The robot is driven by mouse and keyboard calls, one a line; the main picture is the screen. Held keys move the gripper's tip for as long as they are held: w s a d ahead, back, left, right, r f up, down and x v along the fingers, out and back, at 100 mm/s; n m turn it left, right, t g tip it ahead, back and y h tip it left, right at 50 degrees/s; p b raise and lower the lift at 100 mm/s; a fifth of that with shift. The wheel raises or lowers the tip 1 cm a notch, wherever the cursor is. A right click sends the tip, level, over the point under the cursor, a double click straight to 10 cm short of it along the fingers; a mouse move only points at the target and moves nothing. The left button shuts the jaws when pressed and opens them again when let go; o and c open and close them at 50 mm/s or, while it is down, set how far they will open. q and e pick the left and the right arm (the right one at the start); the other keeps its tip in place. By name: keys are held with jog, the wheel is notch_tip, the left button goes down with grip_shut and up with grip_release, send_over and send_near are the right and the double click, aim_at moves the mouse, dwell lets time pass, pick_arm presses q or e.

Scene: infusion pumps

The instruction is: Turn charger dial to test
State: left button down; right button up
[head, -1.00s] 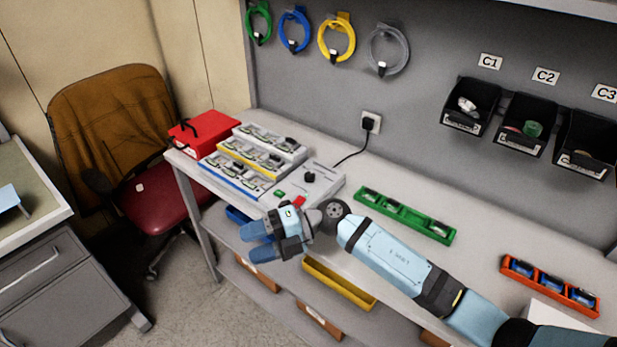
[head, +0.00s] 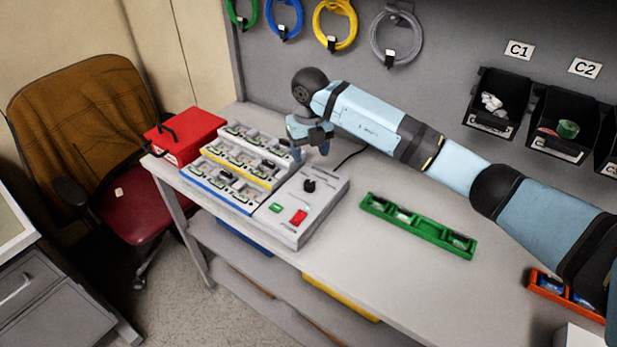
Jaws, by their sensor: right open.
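The charger (head: 233,169) stands on the bench, with stepped rows of bays on its left and a grey control panel (head: 322,209) on its right. The black dial (head: 309,186) sits on the upper part of this panel. A green button (head: 276,208) and a red switch (head: 298,217) are below it. My right gripper (head: 310,153) hangs over the back of the charger, above and behind the dial, fingers pointing down. It is open and apart from the dial. The dial's markings are too small to read. My left gripper is out of view.
A red box (head: 183,137) stands left of the charger. A green tray (head: 418,225) lies to its right, and an orange tray (head: 549,285) is farther right. A black cable (head: 349,158) runs behind the charger. Black bins (head: 497,104) hang on the wall. The bench between charger and green tray is clear.

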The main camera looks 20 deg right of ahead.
aim_at(309, 183)
notch_tip(309, 183, down, 10)
jog(key=shift+w+f+p, duration=0.15)
jog(key=shift+f+p, duration=0.05)
jog(key=shift+p, duration=0.4)
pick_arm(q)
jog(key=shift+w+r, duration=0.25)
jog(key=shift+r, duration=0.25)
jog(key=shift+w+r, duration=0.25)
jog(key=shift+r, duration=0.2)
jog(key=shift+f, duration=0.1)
pick_arm(e)
jog(key=c, duration=0.9)
